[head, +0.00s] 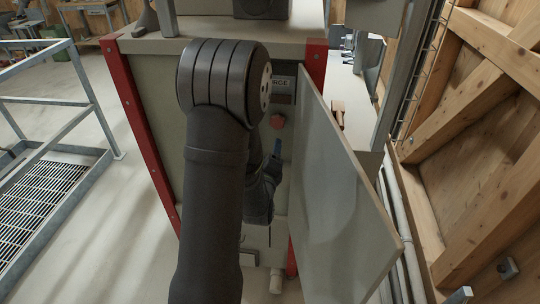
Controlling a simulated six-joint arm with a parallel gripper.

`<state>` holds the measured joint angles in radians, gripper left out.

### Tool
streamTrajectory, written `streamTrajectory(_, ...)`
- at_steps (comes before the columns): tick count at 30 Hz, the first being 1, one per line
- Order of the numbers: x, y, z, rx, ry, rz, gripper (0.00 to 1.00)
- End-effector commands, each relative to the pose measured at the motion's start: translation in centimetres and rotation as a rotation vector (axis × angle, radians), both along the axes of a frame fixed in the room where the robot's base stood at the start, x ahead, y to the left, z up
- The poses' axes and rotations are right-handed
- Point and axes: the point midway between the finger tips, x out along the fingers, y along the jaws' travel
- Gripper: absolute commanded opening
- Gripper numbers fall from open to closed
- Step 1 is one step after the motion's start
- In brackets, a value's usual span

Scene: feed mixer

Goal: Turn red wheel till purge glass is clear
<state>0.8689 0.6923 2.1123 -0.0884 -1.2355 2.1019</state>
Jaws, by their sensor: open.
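A small red round part (278,121), perhaps the red wheel, shows on the cabinet front just right of my arm. Above it is a label (281,83) whose visible letters read "RGE". The purge glass cannot be made out clearly; my arm may cover part of it. My gripper (275,157) is partly hidden behind my dark arm. A blue tip shows below the red part and appears apart from it. The gripper is open, with nothing seen in it.
An open grey door panel (340,190) stands close on the right of the cabinet opening. The beige cabinet (150,95) has red corner posts (315,65). A white pipe end (276,281) is low at the front. A metal railing (85,130) and floor grate (40,190) lie left.

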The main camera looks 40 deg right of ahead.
Motion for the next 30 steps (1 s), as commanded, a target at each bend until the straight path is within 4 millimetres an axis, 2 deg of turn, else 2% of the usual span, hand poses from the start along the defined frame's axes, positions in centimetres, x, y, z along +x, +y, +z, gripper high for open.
streamTrajectory(14,0.03,-0.03,0.00,-0.041,0.041,0.000,0.72)
streamTrajectory(20,0.06,-0.02,0.04,-0.263,0.263,0.000,0.72)
streamTrajectory(30,0.11,-0.01,0.10,-0.754,0.755,0.000,0.72)
